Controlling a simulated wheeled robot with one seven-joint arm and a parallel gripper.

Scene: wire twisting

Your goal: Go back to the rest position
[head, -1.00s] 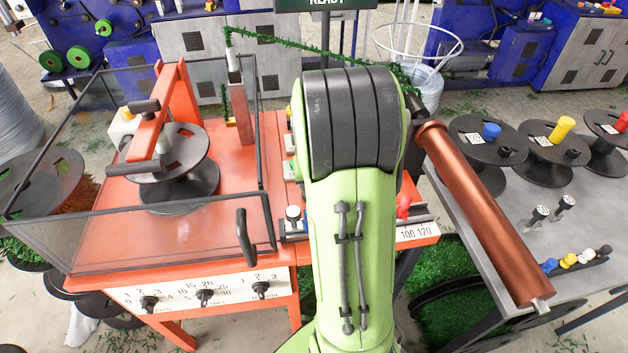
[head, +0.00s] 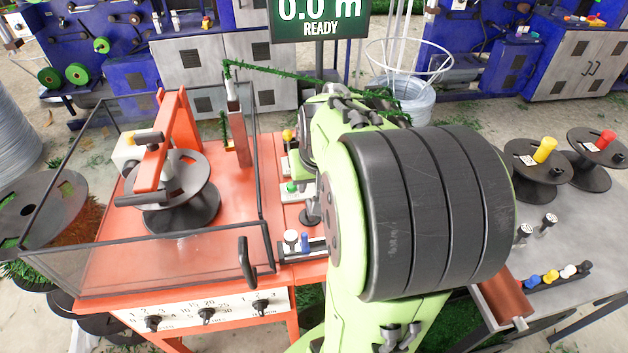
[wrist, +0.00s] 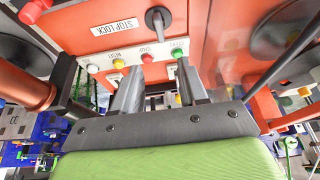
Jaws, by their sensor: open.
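My gripper (wrist: 157,85) shows in the wrist view with its two grey fingers apart and nothing between them. It points at the orange machine's panel, with a row of red, yellow and green buttons (wrist: 179,50) just beyond the fingertips. A black lever or knob (wrist: 155,18) and a "STOP LOCK" label (wrist: 116,27) are farther on. In the head view my green arm with its black ribbed joint covers the middle right, and I cannot see the fingers there.
The orange machine (head: 120,275) has a clear guard around a black spool (head: 180,213). A green wire (head: 290,73) runs behind my arm. The display (head: 320,12) reads "0.0 m READY".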

